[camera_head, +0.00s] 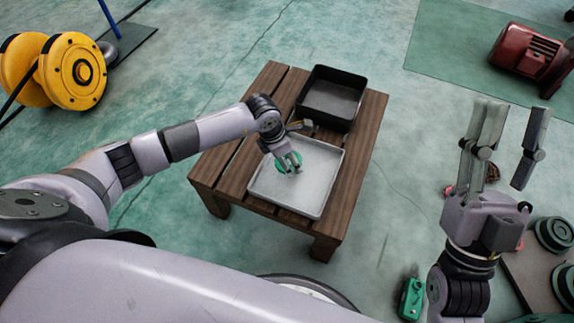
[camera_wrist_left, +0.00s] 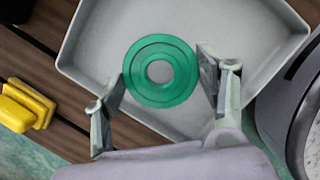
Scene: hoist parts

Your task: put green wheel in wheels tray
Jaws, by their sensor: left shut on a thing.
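The green wheel (camera_head: 281,164) is a flat ring with a round hole, and it also shows in the left wrist view (camera_wrist_left: 136,75). My left gripper (camera_head: 292,168) is shut on the wheel, with one finger at each side of its rim. The wheel is over the floor of the light grey tray (camera_head: 324,202). I cannot tell whether it touches that floor. The tray also shows in the wrist view (camera_wrist_left: 225,10). My right gripper (camera_head: 516,118) is open and empty, pointing up at the right of the head view.
The light tray and a black tray (camera_head: 345,77) behind it stand on a brown slatted wooden table (camera_head: 365,150). Yellow wheels (camera_head: 75,70) are at far left, a red motor (camera_head: 525,48) at far right. Dark green wheels (camera_head: 553,234) and a green item (camera_head: 411,299) lie lower right.

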